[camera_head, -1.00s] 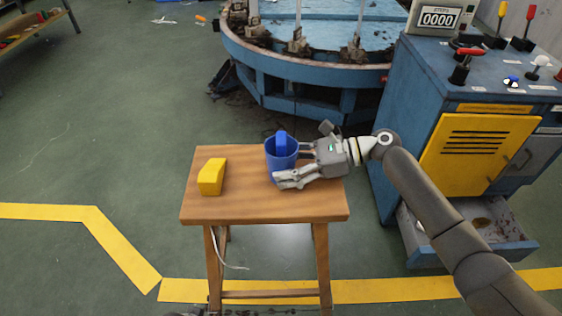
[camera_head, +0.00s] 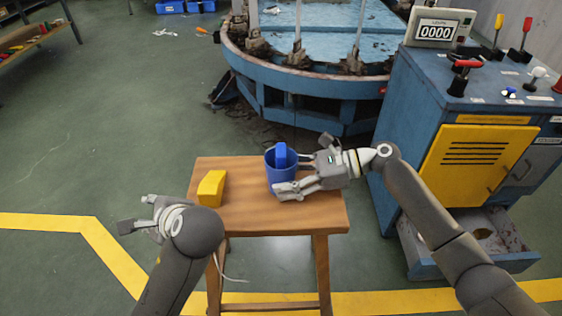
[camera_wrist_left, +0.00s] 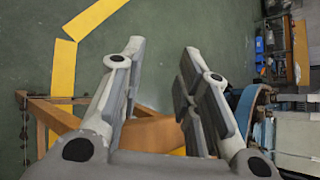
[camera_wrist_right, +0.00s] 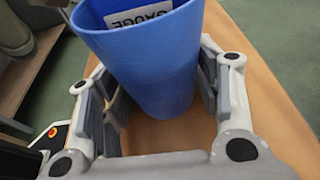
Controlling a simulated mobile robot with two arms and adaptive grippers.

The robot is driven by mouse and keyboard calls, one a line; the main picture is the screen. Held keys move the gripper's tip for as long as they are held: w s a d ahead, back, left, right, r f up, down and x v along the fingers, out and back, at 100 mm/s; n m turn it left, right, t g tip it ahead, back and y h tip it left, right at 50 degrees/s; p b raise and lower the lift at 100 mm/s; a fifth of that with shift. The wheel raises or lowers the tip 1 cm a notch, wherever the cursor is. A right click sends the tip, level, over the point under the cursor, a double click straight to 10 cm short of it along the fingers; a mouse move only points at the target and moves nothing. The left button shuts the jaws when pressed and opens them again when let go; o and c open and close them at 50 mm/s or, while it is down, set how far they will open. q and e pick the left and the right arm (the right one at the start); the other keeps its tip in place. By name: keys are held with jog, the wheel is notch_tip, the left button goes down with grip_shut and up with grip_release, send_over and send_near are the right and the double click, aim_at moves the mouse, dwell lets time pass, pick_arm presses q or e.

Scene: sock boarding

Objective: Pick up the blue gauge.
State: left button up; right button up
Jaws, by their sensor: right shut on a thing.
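My right gripper (camera_head: 291,174) is shut on the cup from the right, with one finger on each side. In the right wrist view the cup (camera_wrist_right: 150,65) fills the space between the fingers. A white label reading GAUGE (camera_wrist_right: 140,15) shows inside its rim. My left gripper (camera_head: 135,213) is open and empty, left of the table's front left corner, apart from the gauge. Its spread fingers show in the left wrist view (camera_wrist_left: 162,55).
A yellow block (camera_head: 211,188) lies on the wooden table (camera_head: 250,215), left of the cup. A blue control cabinet (camera_head: 410,120) with an open drawer stands close on the right. A round blue machine (camera_head: 300,85) is behind.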

pick_arm(q)
jog(key=w+d+r+m+t+h, duration=0.1)
jog(key=d+r+m+t+h, duration=0.1)
jog(key=d+r+m, duration=0.3)
jog(key=w+d+r+m+t+h, duration=0.1)
jog(key=d+m+t+h, duration=0.15)
jog(key=d, duration=0.55)
jog(key=m+t+h, duration=0.2)
jog(key=m+h, duration=0.2)
jog(key=m, duration=0.8)
send_near(281, 151)
jog(key=x, duration=0.8)
jog(key=shift+w+f, duration=0.1)
jog(key=shift+w, duration=0.05)
grip_shut()
